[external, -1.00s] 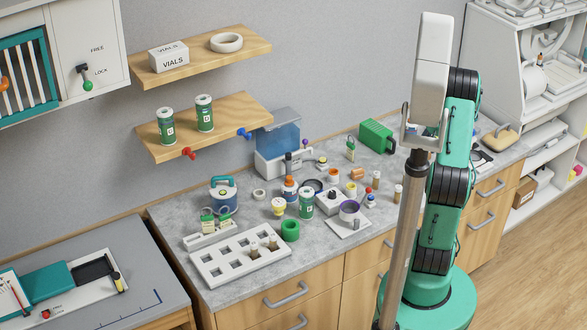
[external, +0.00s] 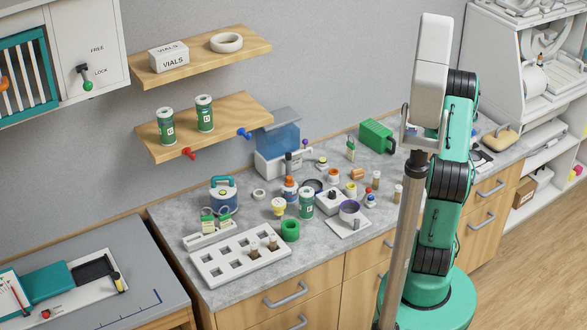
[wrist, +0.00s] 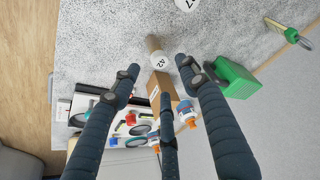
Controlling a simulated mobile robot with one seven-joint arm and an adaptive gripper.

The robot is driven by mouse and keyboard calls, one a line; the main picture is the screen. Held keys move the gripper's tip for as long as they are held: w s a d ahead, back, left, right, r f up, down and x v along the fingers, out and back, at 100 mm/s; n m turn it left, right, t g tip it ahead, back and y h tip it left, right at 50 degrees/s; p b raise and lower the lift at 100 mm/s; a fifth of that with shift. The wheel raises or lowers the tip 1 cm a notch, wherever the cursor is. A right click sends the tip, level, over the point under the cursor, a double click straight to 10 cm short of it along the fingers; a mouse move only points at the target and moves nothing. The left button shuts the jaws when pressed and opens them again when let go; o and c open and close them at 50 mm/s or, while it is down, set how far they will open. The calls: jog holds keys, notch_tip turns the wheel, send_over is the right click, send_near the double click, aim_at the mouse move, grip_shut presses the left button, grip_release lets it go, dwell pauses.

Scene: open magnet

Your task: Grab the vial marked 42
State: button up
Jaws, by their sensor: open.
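The vial marked 42 (wrist: 159,62) shows in the wrist view, with a round white end bearing the number and a tan body behind it. It lies in line with the gap between the fingertips of my gripper (wrist: 156,74). My gripper has dark, jointed fingers, spread apart with nothing held between them. I cannot tell how far the vial is from the fingertips. In the external view my gripper is not clearly visible behind my arm, and the number 42 cannot be read on any vial there.
Another white numbered cap (wrist: 187,4) is at the wrist view's top edge; its number ends in 7. The worktop (external: 330,240) holds many small containers and a white rack (external: 205,272).

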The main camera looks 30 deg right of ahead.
jog(key=shift+x, duration=1.6)
jog(key=shift+w+f, duration=0.1)
jog(key=shift+x, duration=2.45)
grip_shut()
jog(key=shift+d, duration=0.1)
